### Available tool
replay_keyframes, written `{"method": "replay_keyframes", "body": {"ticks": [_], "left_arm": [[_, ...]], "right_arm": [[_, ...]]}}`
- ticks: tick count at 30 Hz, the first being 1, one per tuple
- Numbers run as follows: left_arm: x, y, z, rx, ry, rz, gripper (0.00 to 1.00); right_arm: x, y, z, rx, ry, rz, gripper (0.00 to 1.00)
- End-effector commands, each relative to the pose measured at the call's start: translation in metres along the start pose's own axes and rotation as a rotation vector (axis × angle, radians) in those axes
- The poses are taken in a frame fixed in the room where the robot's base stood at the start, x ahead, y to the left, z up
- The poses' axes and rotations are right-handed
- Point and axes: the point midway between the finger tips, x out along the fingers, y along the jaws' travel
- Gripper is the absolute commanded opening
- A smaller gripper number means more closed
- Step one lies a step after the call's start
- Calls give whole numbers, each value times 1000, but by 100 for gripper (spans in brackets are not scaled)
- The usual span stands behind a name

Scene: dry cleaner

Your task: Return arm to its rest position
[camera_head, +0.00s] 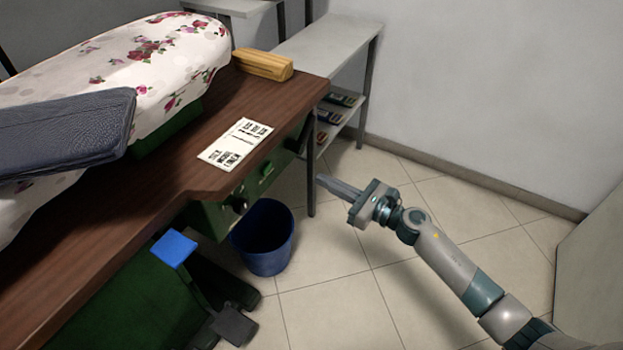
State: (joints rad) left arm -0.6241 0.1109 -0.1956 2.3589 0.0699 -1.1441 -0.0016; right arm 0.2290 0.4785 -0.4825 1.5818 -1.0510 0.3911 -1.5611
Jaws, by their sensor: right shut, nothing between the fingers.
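My right arm reaches in from the lower right corner of the head view, stretched over the tiled floor. My right gripper (338,187) is shut and empty. It points left, toward the desk's right side, and appears apart from everything around it. My left gripper is not in view.
A brown ironing desk (215,180) fills the left, with a floral board (165,65), folded dark cloth (65,132), printed sheet (236,143) and yellow block (263,65). A blue bin (264,238) stands below. A grey shelf (325,45) stands behind. Open floor lies right.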

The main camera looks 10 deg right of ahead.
Motion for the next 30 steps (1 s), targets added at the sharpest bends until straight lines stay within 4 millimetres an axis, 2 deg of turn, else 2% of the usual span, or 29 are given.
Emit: {"method": "replay_keyframes", "body": {"ticks": [6, 23, 26, 30], "left_arm": [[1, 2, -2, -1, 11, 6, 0], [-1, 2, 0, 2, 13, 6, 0], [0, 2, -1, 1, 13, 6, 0], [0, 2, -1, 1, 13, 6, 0]], "right_arm": [[-13, -3, 0, -1, 0, 0, 0], [-14, -3, 1, 4, -2, -2, 0], [-14, -1, 2, 44, -14, -17, 0], [-19, 4, 5, 221, -61, -86, 0]]}}
